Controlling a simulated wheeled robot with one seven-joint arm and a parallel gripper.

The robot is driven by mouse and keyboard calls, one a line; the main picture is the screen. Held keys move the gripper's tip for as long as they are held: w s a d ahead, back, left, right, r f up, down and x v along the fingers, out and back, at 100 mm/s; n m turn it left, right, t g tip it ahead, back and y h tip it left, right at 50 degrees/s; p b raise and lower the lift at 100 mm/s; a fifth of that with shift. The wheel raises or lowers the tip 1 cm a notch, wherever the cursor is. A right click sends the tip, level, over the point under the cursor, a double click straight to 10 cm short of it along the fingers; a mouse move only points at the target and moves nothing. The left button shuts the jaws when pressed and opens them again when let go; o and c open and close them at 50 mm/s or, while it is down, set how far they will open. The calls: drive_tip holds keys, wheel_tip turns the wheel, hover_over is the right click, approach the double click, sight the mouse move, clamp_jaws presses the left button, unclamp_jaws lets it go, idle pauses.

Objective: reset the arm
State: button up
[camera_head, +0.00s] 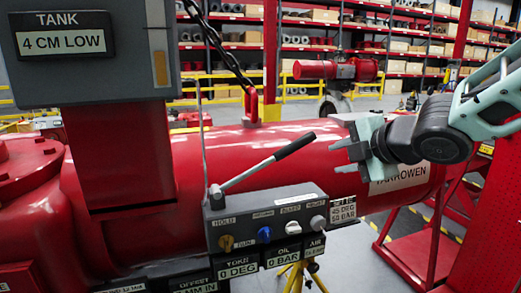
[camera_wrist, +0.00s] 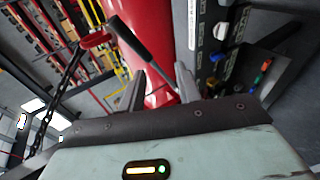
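My gripper (camera_head: 345,157) is at the right of the head view, in front of the red cylinder and pointing left. Its two fingers are apart with nothing between them that I can make out. In the wrist view the fingers (camera_wrist: 160,85) are also spread. A lever with a black grip (camera_head: 296,146) rises from the grey control panel (camera_head: 265,215), tilted up to the right. Its grip ends a little left of my fingertips, apparently apart from them. In the wrist view the lever's black grip (camera_wrist: 130,40) lies beyond the fingers.
The red actuator cylinder (camera_head: 225,160) runs behind the panel. The panel carries yellow (camera_head: 227,243), blue (camera_head: 264,234) and white (camera_head: 291,228) knobs. A chain (camera_head: 225,45) hangs to a red lifting eye (camera_head: 251,104). A grey tank box (camera_head: 90,55) stands upper left. Shelves fill the background.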

drive_tip(key=s+a+f+m+g+h, duration=0.1)
drive_tip(key=s+a+f+m+g, duration=0.1)
drive_tip(key=s, duration=0.7)
drive_tip(key=s+a+f+m+g+h, duration=0.1)
drive_tip(key=s+f+m+g, duration=0.4)
drive_tip(key=s, duration=0.5)
drive_tip(key=s+a+f+m+g+h, duration=0.2)
drive_tip(key=s+f+m+g, duration=0.2)
drive_tip(key=s+f+m, duration=0.3)
drive_tip(key=s+m, duration=0.1)
drive_tip(key=s, duration=0.2)
drive_tip(key=shift+a, duration=0.3)
drive_tip(key=shift+w, duration=0.1)
